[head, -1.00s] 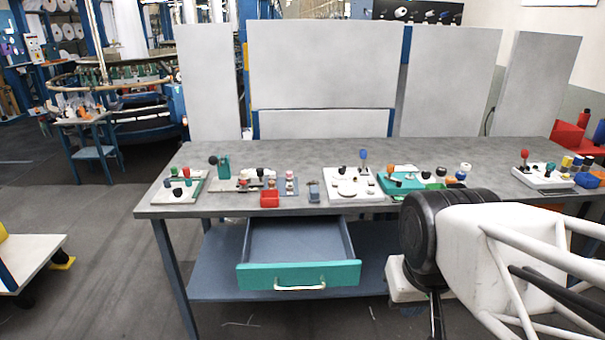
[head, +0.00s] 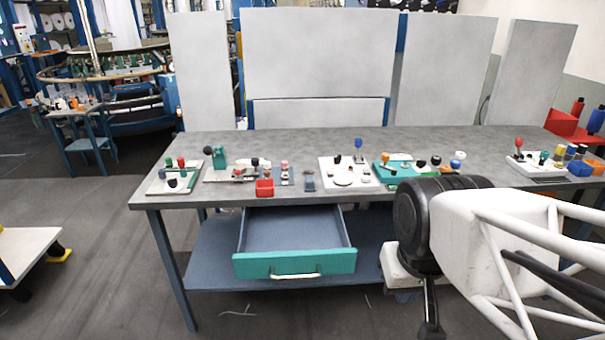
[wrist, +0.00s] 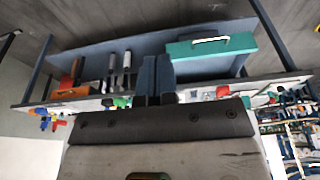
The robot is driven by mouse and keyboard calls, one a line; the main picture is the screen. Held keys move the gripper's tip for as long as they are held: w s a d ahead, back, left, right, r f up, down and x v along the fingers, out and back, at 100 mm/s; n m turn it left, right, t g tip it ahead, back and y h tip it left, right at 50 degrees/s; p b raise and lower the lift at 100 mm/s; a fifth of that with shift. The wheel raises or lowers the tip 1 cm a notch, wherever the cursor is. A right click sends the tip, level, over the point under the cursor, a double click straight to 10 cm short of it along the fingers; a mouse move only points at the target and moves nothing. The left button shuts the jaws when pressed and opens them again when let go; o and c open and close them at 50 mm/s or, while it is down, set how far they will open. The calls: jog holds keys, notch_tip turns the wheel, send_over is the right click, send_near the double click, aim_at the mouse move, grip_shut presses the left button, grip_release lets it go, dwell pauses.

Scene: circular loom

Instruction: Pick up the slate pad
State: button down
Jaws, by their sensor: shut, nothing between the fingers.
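A small slate-grey block (head: 309,180) stands near the front edge of the table, between a red bin and a white plate. It looks like the slate pad, but it is too small to be sure. My gripper (wrist: 156,62) shows in the wrist view with its two blue-grey fingers together and nothing between them. In the head view my arm's black wrist is at the right, in front of the table edge, well apart from the slate block. I cannot make out the block in the wrist view.
The grey table (head: 300,142) has clear room along its back, before upright white panels. Beside the block are a red bin (head: 265,188) and a white plate (head: 350,184) with a blue knob. A teal-fronted drawer (head: 294,264) hangs open below. A teal tray (head: 397,180) lies further right.

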dwell(0.3)
jog(key=shift+c, duration=0.2)
grip_release()
dwell(0.4)
